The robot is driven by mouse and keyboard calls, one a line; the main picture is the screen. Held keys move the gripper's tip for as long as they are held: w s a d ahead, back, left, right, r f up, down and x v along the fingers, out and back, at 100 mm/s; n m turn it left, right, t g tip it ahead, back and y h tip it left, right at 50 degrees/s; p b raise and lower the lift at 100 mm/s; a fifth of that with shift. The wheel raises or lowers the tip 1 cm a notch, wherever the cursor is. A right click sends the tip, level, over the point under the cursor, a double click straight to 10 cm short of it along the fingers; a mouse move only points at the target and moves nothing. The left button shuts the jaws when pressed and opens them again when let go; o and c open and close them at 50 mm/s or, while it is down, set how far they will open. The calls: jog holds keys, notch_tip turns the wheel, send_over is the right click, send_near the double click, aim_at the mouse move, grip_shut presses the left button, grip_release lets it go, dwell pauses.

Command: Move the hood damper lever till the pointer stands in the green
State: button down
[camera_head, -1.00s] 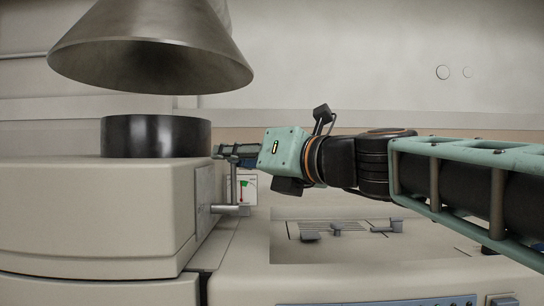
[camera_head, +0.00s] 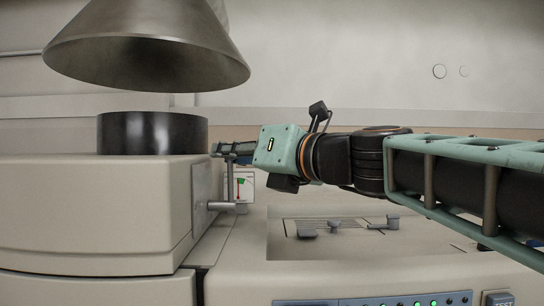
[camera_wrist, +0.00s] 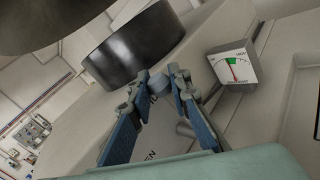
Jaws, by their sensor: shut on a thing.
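The hood damper lever (camera_head: 229,184) stands upright from a short shaft on the side plate (camera_head: 202,195) of the beige cabinet. My gripper (camera_head: 222,149) is shut on the lever's upper end, which shows as a round grey end between the fingertips (camera_wrist: 160,82) in the wrist view. The gauge (camera_head: 246,187) sits behind the lever, partly hidden by it in the head view. The gauge face is clear in the wrist view (camera_wrist: 236,72). Its red pointer (camera_wrist: 234,72) points up toward the green sector (camera_wrist: 231,61); the exact overlap is too small to tell.
A metal hood cone (camera_head: 150,55) hangs over a black cylinder (camera_head: 152,133) on the cabinet (camera_head: 95,210), left of my gripper. A low deck with small grey fittings (camera_head: 335,226) and a lit control panel (camera_head: 400,302) lie below my arm.

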jog(key=shift+s+f+b, duration=0.1)
jog(key=shift+f+b, duration=0.1)
jog(key=shift+b, duration=0.15)
jog(key=s+n+y+b, duration=0.1)
jog(key=b, duration=0.5)
jog(key=s+f+n+t+y+b, duration=0.1)
jog(key=s+n+b, duration=0.1)
jog(key=b, duration=0.4)
jog(key=s+n+y+b, duration=0.1)
jog(key=n+y+b, duration=0.1)
jog(key=b, duration=0.4)
jog(key=shift+s+d+f+t+b, duration=0.1)
jog(key=shift+s+f+t+b, duration=0.15)
jog(key=shift+t+b, duration=0.1)
jog(key=shift+r+n+y, duration=0.1)
jog(key=shift+n+y, duration=0.2)
jog(key=c, duration=2)
grip_release()
jog(key=shift+c, duration=0.2)
jog(key=shift+r, duration=0.15)
